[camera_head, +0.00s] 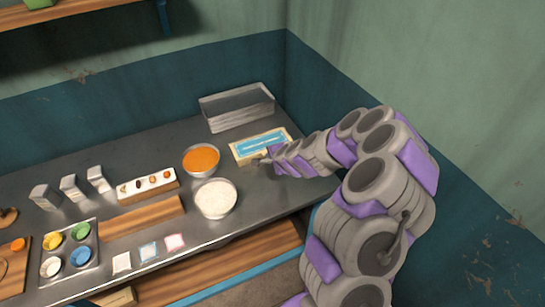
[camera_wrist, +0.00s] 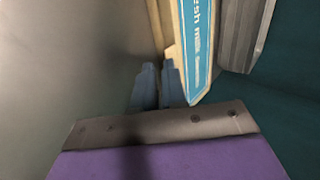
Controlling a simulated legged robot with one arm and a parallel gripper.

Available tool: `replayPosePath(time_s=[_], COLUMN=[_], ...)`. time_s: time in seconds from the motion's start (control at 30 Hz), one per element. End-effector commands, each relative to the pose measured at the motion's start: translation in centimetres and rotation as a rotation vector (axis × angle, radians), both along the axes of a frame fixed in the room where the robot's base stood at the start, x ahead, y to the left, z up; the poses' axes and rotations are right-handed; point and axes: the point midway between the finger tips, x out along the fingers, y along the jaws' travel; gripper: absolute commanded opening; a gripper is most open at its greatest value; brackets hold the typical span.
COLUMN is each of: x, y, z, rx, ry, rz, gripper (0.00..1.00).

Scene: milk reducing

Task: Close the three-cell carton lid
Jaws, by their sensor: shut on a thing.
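A flat cream carton (camera_head: 244,152) with a blue panel of white lettering lies at the back right of the counter. In the wrist view it stands up the middle as a blue face with a cream edge (camera_wrist: 178,35), its print reading "esh milk". I cannot make out three cells or a separate lid on it. My gripper (camera_head: 262,161) is at the carton's front edge. In the wrist view my gripper (camera_wrist: 159,75) has its two blue-grey fingers close together at the cream edge, shut on the carton's edge. The exact contact is hard to see.
A metal tray (camera_head: 237,120) stands behind the carton. An orange bowl (camera_head: 201,159) and a white-filled bowl (camera_head: 216,198) are to its left. A long white box (camera_head: 148,185), small cartons (camera_head: 71,187) and a tray of coloured cups (camera_head: 68,256) lie further left.

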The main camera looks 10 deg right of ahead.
Motion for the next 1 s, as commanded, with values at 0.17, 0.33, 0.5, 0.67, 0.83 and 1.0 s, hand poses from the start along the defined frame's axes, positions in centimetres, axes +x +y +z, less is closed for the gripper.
replayPosePath(time_s=[0.17, 0.33, 0.5, 0.67, 0.83, 1.0], x=[-0.5, -0.6, -1.0, -1.0, -0.9, -1.2], y=[0.5, 0.3, 0.1, 0.1, 0.0, -0.1], z=[-2.0, -1.2, -0.5, -0.1, 0.0, 0.5], rx=[0.008, 0.003, 0.002, 0.001, 0.000, 0.000], ry=[0.035, 0.019, 0.006, 0.001, -0.003, -0.005], rz=[0.005, 0.002, -0.001, -0.001, -0.002, -0.003], gripper=[0.00, 0.09, 0.25, 0.29, 0.29, 0.29])
